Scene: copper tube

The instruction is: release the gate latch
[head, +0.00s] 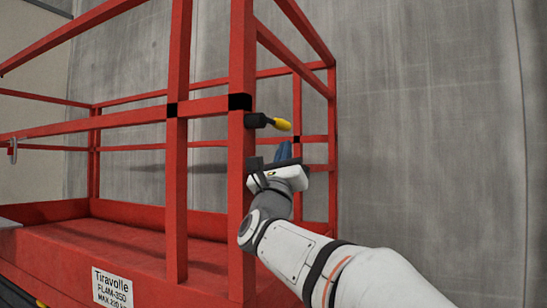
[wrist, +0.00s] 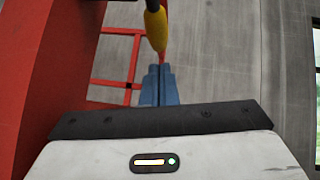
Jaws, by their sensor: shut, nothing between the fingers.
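The gate latch is a short black body (head: 257,120) with a yellow handle (head: 281,125), mounted on the red post (head: 242,66) and sticking out to the right. In the wrist view the yellow handle (wrist: 156,30) hangs at the top centre, just beyond my fingertips in the picture. My gripper (head: 284,150) is just below the handle in the head view. Its blue fingers (wrist: 159,72) are together with nothing between them. Whether the fingertips touch the handle I cannot tell.
Red railings (head: 180,106) enclose the lift platform, which carries a white label (head: 112,288). The red post (wrist: 60,60) stands close on the left in the wrist view. A grey concrete wall (head: 430,120) is behind. Space right of the post looks clear.

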